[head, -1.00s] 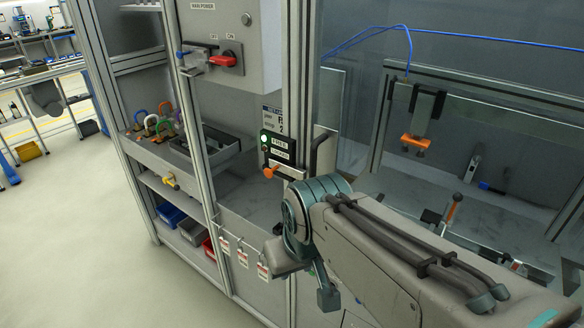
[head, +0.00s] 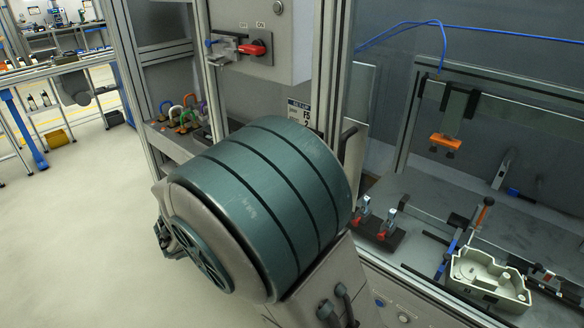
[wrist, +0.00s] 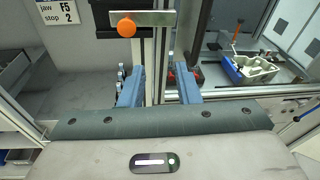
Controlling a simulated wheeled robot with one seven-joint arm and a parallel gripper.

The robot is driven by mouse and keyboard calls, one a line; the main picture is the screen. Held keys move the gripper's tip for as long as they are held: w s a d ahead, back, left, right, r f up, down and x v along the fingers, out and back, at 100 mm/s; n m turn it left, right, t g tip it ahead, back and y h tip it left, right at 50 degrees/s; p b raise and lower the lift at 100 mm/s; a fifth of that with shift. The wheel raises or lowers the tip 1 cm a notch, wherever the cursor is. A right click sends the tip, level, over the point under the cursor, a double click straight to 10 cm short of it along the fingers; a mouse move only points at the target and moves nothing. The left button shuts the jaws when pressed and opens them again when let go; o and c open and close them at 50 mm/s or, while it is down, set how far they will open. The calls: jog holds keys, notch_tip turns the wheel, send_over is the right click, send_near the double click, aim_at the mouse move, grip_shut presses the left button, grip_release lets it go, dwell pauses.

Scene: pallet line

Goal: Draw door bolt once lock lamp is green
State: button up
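The door bolt, a steel bar (wrist: 158,18) with a round orange knob (wrist: 127,28), is at the top of the wrist view. My gripper (wrist: 160,70) is open and empty, its two blue-grey fingers apart below the bolt and not touching it. The lock lamp is not visible now: my arm covers its place in the head view, and only a dark box edge shows above the knob in the wrist view. My gripper is hidden behind my arm in the head view.
A black door handle (wrist: 203,28) stands right of the bolt. Behind the door frame are a pale casting (head: 488,277), red-handled clamps (head: 375,222) and an orange-tipped fixture (head: 446,141). A red switch (head: 252,49) and coloured padlocks (head: 181,115) are at the left. Floor at left is clear.

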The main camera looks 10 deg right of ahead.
jog(key=w+a+r+n+t, duration=0.1)
jog(key=w+a+n+t, duration=0.1)
jog(key=a+n+t, duration=0.15)
jog(key=shift+m+g, duration=0.35)
jog(key=p+x, duration=0.2)
jog(key=x, duration=1.1)
jog(key=shift+r, duration=0.15)
